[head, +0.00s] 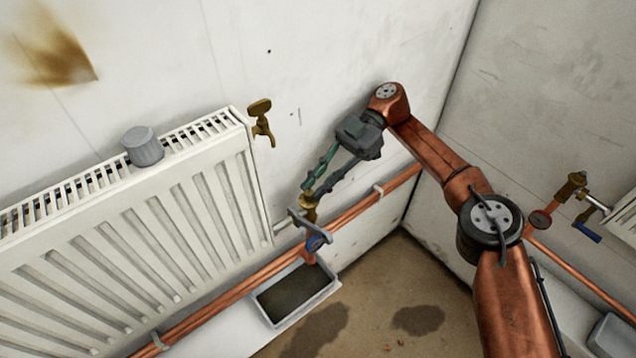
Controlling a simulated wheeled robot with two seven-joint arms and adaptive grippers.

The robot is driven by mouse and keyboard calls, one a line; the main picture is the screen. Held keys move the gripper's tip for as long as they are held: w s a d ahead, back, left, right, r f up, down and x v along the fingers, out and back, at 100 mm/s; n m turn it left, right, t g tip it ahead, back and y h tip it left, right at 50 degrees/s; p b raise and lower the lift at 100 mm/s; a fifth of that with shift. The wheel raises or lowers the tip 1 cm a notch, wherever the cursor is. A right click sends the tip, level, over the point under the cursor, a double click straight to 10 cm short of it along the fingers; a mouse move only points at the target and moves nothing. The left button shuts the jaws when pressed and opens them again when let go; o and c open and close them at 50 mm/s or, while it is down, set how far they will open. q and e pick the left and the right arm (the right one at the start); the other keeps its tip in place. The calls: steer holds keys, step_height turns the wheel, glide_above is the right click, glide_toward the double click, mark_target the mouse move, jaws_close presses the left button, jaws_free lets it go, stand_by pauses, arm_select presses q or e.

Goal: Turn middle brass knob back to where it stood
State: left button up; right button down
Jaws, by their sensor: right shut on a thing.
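The middle brass knob (310,206) sits on a valve beside the lower right end of the white radiator, above the copper pipe. My right gripper (312,190) reaches down to it from the upper right, one finger green and one dark grey. Its fingertips are closed on the top of the knob and partly hide it. Which way the knob is turned is hard to tell. A grey crosspiece and a blue handle (314,243) are just below it. My left gripper is not in view.
Another brass knob (261,118) is on the radiator's upper right corner. A grey cylinder (143,147) stands on the radiator (130,240). A tray (328,290) with dark contents lies below the valve. At right are a brass valve (571,186) and blue handle (587,232).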

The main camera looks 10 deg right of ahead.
steer(key=shift+s+a+f, duration=0.1)
steer(key=shift+a+f, duration=0.05)
steer(key=c, duration=1.9)
jaws_free()
steer(key=shift+a, duration=0.1)
steer(key=shift+c, duration=0.2)
steer(key=shift+o, duration=0.6)
steer(key=shift+d, duration=0.2)
step_height(320, 180, up, 10)
